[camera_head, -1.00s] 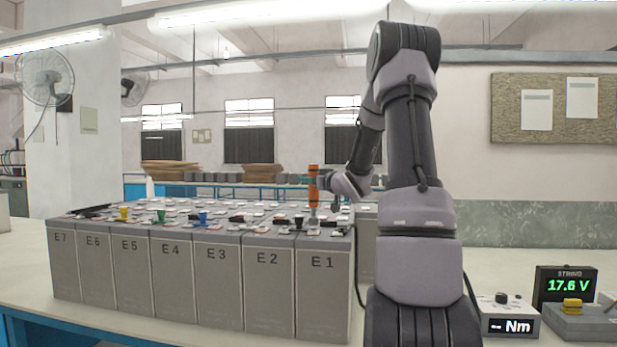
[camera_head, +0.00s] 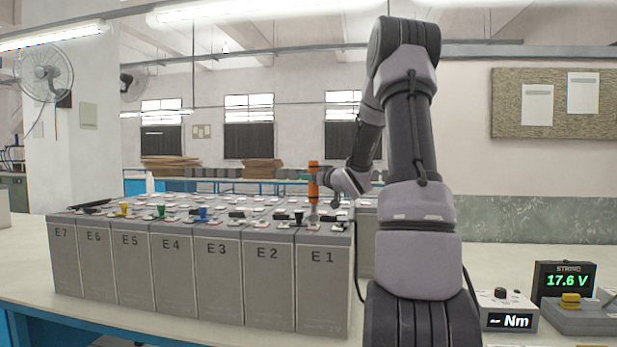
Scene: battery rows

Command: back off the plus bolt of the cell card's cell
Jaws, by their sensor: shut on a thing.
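The grey battery cells stand in a block on the bench, the front row labelled E1 (camera_head: 322,285) to E7 (camera_head: 62,265) from right to left. My gripper (camera_head: 318,179) is shut on an upright orange-handled tool (camera_head: 313,187) above the back part of the E1 column. The tool's lower end is close to the cell tops; I cannot tell whether it touches a bolt. The bolts are too small to read as plus or minus. No cell card can be made out.
A torque readout (camera_head: 508,312) showing "-- Nm" and a string display (camera_head: 565,282) reading 17.6 V stand at the right. Yellow, green, blue and black caps stand on the cell tops. A black cable hangs beside E1. The bench left of E7 is partly clear.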

